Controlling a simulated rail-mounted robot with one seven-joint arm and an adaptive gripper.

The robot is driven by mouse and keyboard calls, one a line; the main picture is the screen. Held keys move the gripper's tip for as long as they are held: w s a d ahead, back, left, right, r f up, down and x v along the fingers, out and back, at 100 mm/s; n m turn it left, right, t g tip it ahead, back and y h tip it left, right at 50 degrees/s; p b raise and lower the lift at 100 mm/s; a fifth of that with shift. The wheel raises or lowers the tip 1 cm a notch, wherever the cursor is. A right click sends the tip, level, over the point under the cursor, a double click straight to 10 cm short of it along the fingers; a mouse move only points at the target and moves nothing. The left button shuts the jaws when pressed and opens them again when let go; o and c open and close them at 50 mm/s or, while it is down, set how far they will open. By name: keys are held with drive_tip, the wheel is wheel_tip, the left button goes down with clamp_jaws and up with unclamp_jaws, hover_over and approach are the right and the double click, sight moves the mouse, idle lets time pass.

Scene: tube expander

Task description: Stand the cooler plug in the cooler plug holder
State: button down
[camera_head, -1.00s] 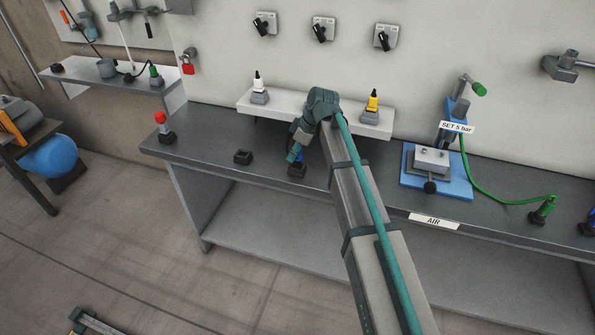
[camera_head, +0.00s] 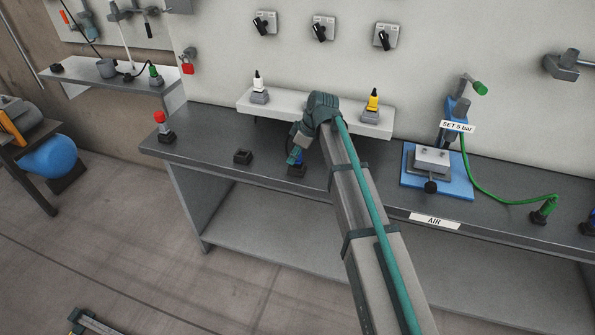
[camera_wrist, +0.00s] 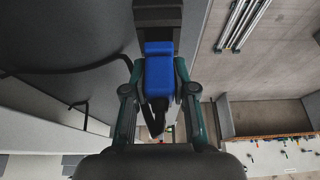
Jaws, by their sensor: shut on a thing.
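The blue plug (camera_wrist: 159,75) with a black cable is between the two fingers of my gripper (camera_wrist: 160,68) in the wrist view. The fingers are shut on its sides. A black block (camera_wrist: 158,14) lies directly beyond the plug's far end and lines up with it. In the head view my gripper (camera_head: 294,157) is low over the table, at a black holder block (camera_head: 297,172), with a bit of the blue plug (camera_head: 299,158) showing just above the block. I cannot tell how deep the plug sits in it, as my gripper partly hides it.
A second, empty black block (camera_head: 243,157) stands to the left on the table (camera_head: 220,137). A red-topped plug (camera_head: 162,127) is at the table's left end. White (camera_head: 258,83) and yellow (camera_head: 373,101) plugs stand on the raised shelf behind. A blue-based press (camera_head: 437,172) is to the right.

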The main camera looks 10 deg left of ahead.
drive_tip(key=shift+f, duration=0.55)
drive_tip(key=c, duration=0.9)
unclamp_jaws()
drive_tip(key=shift+o, duration=0.2)
drive_tip(key=shift+r, duration=0.2)
drive_tip(key=shift+r+p, duration=2.1)
drive_tip(key=shift+r, duration=2.25)
